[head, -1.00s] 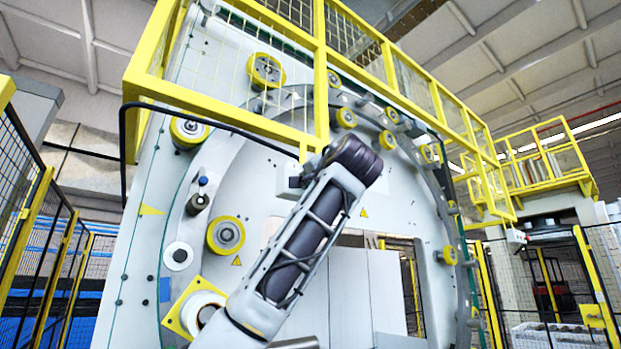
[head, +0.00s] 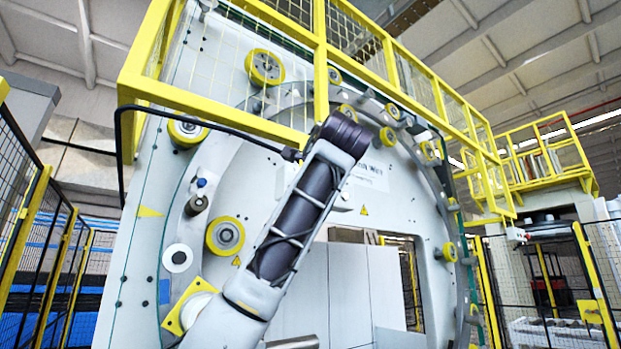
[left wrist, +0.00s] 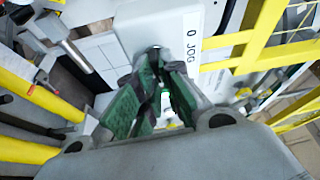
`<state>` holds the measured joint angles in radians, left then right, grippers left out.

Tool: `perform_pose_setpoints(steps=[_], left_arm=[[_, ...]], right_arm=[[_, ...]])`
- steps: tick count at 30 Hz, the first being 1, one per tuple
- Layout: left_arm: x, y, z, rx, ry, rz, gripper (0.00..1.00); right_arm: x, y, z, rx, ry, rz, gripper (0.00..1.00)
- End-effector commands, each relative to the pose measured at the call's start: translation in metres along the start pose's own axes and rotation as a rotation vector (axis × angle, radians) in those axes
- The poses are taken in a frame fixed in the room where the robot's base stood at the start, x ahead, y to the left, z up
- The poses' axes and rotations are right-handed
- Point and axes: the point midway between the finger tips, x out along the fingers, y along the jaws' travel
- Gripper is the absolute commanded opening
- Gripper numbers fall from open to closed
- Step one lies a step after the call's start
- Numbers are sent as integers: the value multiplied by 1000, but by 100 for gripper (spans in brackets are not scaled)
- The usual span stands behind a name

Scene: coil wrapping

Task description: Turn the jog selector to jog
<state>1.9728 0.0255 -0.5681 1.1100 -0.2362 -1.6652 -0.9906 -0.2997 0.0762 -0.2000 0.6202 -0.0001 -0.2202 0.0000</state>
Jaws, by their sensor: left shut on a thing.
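The left wrist view shows a pale grey box (left wrist: 142,24) with a white label (left wrist: 192,38) reading "0 JOG". My left gripper (left wrist: 157,68), with green finger pads, points at this box. Its tips come together at the box's edge, shut on the small dark jog selector (left wrist: 155,50). The fingers mostly hide the selector, so I cannot tell which way it points. The head view shows a dark-jointed arm of mine in front of the machine, but no gripper. My right gripper is not in view.
The large white machine (head: 150,230) with its ring and yellow rollers (head: 225,236) fills the head view. Yellow railings (head: 230,121) run across its upper part. A black cable (head: 200,120) hangs along the railing. Mesh fences (head: 30,230) stand at the sides.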

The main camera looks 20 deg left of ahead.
Motion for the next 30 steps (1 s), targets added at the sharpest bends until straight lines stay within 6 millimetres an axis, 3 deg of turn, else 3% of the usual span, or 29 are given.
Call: perform_pose_setpoints(steps=[1,23,24,28,30], left_arm=[[0,-7,2,15,0,-2,0],[0,-5,3,100,-2,31,0],[0,-5,3,100,-2,31,14],[0,-4,2,100,-2,34,30],[0,-3,2,100,-2,36,30]], right_arm=[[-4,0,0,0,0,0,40],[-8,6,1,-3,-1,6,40],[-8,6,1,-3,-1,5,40],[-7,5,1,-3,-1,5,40],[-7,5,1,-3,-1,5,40]])
